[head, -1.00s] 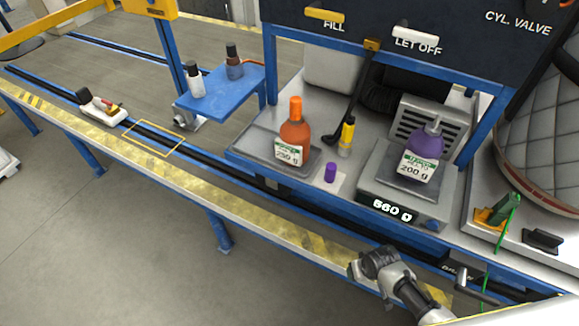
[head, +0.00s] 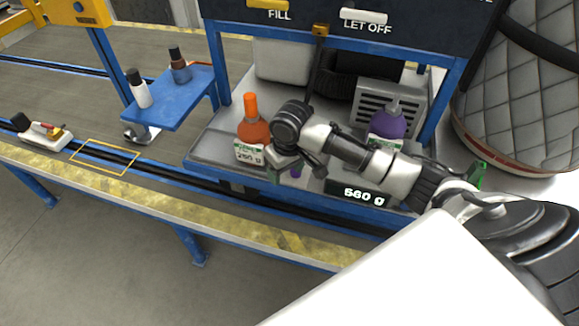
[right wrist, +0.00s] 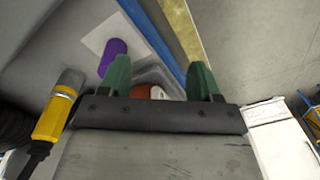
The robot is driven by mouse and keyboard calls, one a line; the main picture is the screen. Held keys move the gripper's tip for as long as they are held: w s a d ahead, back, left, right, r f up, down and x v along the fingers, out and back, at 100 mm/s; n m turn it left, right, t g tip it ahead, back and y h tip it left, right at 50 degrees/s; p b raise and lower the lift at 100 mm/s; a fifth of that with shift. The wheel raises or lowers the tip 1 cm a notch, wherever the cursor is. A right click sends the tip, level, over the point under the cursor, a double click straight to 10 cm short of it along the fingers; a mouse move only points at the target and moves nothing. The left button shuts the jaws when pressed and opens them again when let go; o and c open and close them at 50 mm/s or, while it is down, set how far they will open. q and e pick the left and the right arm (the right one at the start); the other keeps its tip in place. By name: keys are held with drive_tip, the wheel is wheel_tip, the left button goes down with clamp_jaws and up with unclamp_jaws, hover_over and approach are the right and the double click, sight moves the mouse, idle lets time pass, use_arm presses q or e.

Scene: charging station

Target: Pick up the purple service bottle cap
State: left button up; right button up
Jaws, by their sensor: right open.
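The purple service bottle cap (head: 297,171) stands on the bench between the orange bottle and the scale, mostly hidden by my right arm in the head view. In the right wrist view the purple cap (right wrist: 113,58) stands on a pale square, beyond and to the left of the left fingertip. My right gripper (right wrist: 160,78) is open and empty, its green fingers apart. In the head view the right gripper (head: 292,166) hangs over the bench beside the cap. My left gripper is not in view.
An orange bottle (head: 252,126) stands left of my right gripper. The yellow-and-black tool (right wrist: 58,108) lies left of the gripper. A blue shelf (head: 172,103) holds two small bottles.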

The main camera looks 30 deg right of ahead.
drive_tip(key=w+d+r+m, duration=0.2)
drive_tip(key=w+d+r, duration=0.2)
drive_tip(key=d+r, duration=0.25)
drive_tip(key=shift+g+h, duration=0.3)
drive_tip(key=shift+g, duration=0.1)
drive_tip(key=f, duration=1)
drive_tip(key=shift+a+f+p, duration=0.2)
drive_tip(key=shift+a+p, duration=0.2)
drive_tip(key=shift+s, duration=0.1)
drive_tip(key=shift+c, duration=0.4)
drive_tip(key=c, duration=0.9)
drive_tip(key=shift+r, duration=0.15)
